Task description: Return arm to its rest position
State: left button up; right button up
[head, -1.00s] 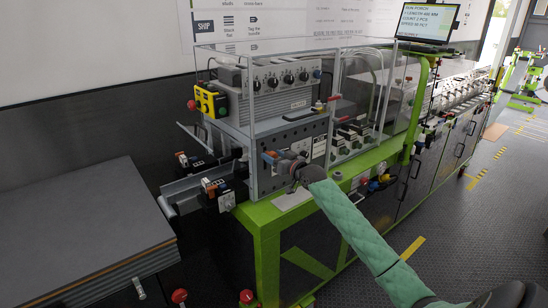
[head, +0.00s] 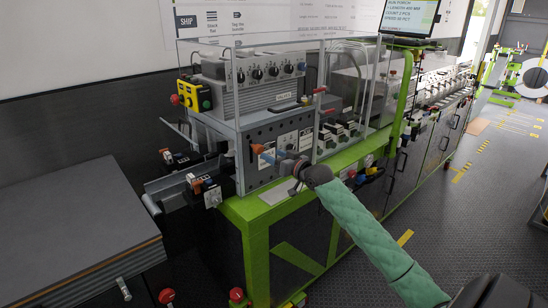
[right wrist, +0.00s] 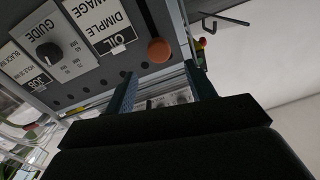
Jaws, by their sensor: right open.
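My right gripper (head: 268,156) is in front of the grey front panel (head: 268,139) of the machine, at the end of my green-sleeved arm. In the right wrist view its two dark fingers (right wrist: 162,88) are apart with nothing between them. An orange round knob (head: 257,148) on the panel is just beyond the fingertips. It also shows in the right wrist view (right wrist: 159,50), above the gap between the fingers; I see no contact there. My left gripper is not in view.
The machine's green frame (head: 262,215) runs beneath the gripper and arm. A clear guard (head: 345,75) stands above it, and a red-handled lever (head: 320,90) is beside the panel. A grey sheet stack (head: 75,215) is at left. Dark floor is open at right.

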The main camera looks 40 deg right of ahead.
jog(key=shift+f, duration=0.1)
